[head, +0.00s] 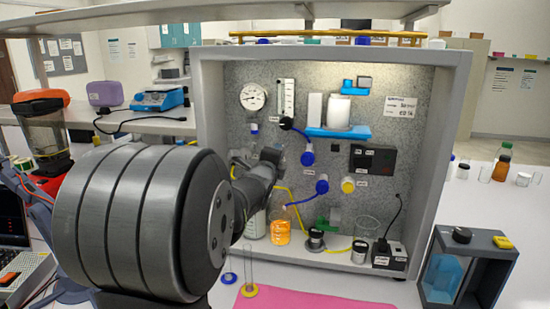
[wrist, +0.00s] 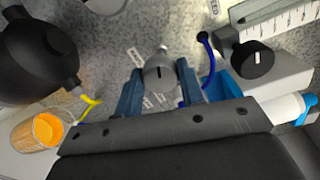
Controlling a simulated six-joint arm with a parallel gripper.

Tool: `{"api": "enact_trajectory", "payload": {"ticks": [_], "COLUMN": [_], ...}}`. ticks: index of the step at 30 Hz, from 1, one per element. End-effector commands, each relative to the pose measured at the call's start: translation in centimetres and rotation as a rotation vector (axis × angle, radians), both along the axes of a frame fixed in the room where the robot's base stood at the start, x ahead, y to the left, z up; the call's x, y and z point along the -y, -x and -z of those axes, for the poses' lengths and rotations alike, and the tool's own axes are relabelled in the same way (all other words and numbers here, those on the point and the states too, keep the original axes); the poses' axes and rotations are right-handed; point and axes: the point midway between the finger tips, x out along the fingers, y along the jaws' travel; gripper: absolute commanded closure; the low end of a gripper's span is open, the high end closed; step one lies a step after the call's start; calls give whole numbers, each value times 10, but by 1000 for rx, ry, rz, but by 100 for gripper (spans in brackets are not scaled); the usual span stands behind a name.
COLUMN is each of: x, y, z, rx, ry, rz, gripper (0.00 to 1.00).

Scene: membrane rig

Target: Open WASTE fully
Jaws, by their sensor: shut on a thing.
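My gripper (wrist: 160,88) has its two blue-grey fingers on either side of a small grey knob (wrist: 160,73) on the speckled panel and is shut on it. The knob carries a dark pointer mark. Small white labels lie around it, but their text is too small to read, so I cannot confirm which one says WASTE. In the head view my gripper (head: 272,155) reaches the panel (head: 225,125) left of the blue knobs (head: 307,158), and the gripped knob is hidden there.
A black knob (wrist: 252,58) and a blue tube stand right of the gripper. A beaker of orange liquid (head: 281,232) and a yellow tube (head: 297,206) are below. A yellow knob (head: 348,185) and black box (head: 373,160) are farther right. The cabinet's side walls bound the space.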

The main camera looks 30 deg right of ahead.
Motion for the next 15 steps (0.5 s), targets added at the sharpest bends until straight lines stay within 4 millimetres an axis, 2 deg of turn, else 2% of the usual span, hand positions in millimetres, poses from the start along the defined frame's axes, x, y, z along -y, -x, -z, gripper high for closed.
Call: {"api": "enact_trajectory", "payload": {"ticks": [15], "x": [-1], "y": [-1], "z": [0], "rx": [-346], "ry": [348], "rz": [-2], "gripper": [87]}}
